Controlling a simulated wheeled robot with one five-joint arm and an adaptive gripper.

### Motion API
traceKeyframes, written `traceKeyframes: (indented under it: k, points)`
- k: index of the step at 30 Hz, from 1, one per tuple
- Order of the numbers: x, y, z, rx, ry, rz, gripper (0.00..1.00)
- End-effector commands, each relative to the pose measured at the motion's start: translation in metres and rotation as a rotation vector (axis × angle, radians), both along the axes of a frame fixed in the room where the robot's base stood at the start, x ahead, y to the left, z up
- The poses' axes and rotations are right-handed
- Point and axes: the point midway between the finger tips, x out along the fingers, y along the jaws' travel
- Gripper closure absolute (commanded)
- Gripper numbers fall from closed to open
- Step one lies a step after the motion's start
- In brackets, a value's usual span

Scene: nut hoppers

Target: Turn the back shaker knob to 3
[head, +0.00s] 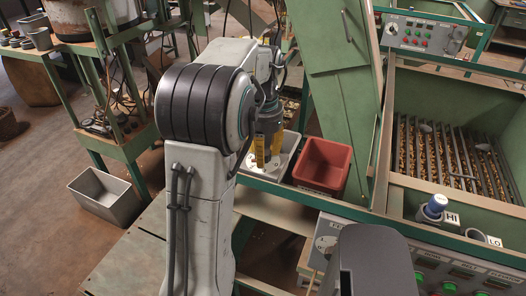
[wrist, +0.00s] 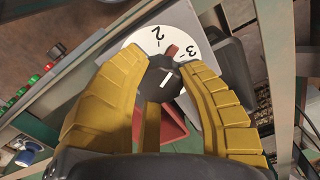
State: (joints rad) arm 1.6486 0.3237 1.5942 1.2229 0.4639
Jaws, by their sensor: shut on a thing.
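The back shaker knob (wrist: 165,80) is black with a white line on its cap, in the middle of the wrist view. Its white dial (wrist: 140,48) shows a 2 and a 3. A red-brown tab (wrist: 172,50) at the knob's edge sits between the 2 and the 3, and the white line slants up and right towards it. My gripper (wrist: 163,70) has its yellow fingers shut on the knob from both sides. In the head view my gripper (head: 267,160) points down at the white dial (head: 257,170); the knob is hidden there.
A red bin (head: 322,165) stands just right of my gripper, with a grey bin (head: 291,148) beside it. A green hopper post (head: 345,95) rises behind. Another dial box (head: 327,243) and a button panel (head: 455,270) lie nearer, at the right.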

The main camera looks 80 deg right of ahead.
Motion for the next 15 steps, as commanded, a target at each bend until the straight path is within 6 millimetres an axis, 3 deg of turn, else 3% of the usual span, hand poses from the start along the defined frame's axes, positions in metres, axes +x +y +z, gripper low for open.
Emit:
traceKeyframes:
  k: [15]
  points:
    - [0.0000, 0.0019, -0.0027, 0.010, 0.001, -0.387, 0.97]
